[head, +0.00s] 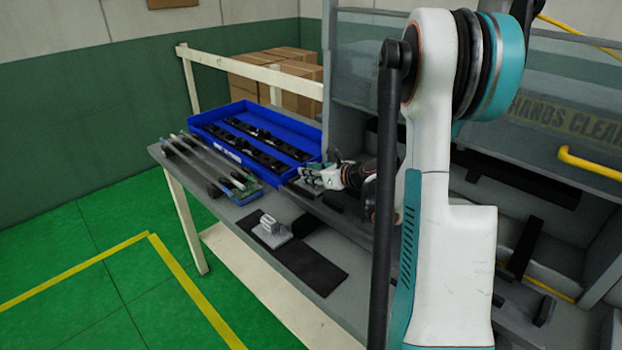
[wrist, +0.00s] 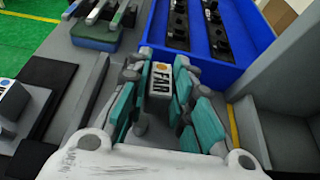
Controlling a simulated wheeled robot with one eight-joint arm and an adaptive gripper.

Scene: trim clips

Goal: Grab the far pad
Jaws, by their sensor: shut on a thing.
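The far pad (wrist: 160,82), a light grey block with an orange dot and the letters FAR on its top, sits between my fingers in the wrist view. My gripper (wrist: 159,64) is shut on it, with a grey and teal finger pressed to each side. In the head view my gripper (head: 318,176) is at the back of the bench, just right of the blue tray's near corner. The pad is too small there to make out clearly. Whether it is lifted or still rests on the surface, I cannot tell.
A second grey pad with a handle (head: 271,232) stands on a black mat (head: 310,267) nearer the front. A blue tray (head: 222,152) holds several black clips. Trim strips (head: 205,163) lie left of it. A grey panel (wrist: 275,65) rises at right in the wrist view.

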